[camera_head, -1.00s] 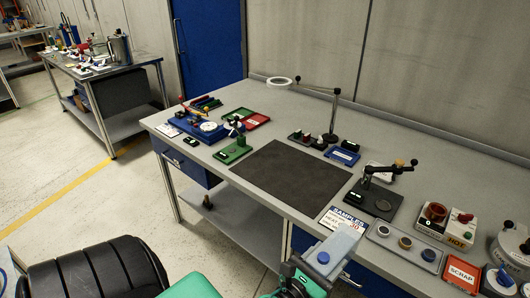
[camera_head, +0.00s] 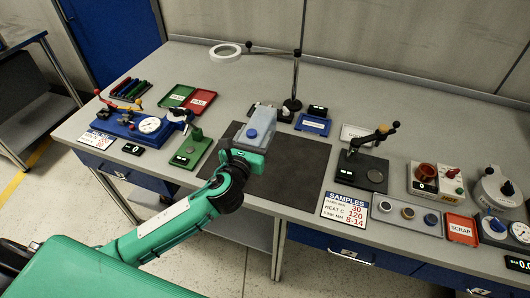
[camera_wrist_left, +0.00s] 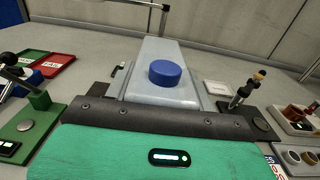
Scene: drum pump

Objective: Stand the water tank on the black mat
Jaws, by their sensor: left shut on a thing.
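The water tank (camera_head: 266,121) is a pale blue, see-through box with a round blue cap. My left gripper (camera_head: 246,157) is shut on the near side of the tank. In the left wrist view the tank (camera_wrist_left: 155,53) rises beyond the dark jaw edge (camera_wrist_left: 155,117), cap facing the camera. The tank's underside is hidden, so I cannot tell whether it touches the mat. My right gripper is not in view.
A green stand (camera_head: 192,149) and a blue gauge fixture (camera_head: 140,125) are left of the mat. A lamp post (camera_head: 294,80) and blue tray (camera_head: 313,124) are behind it. A black-based lever device (camera_head: 361,172) and samples card (camera_head: 345,208) are to the right. The mat's right part is clear.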

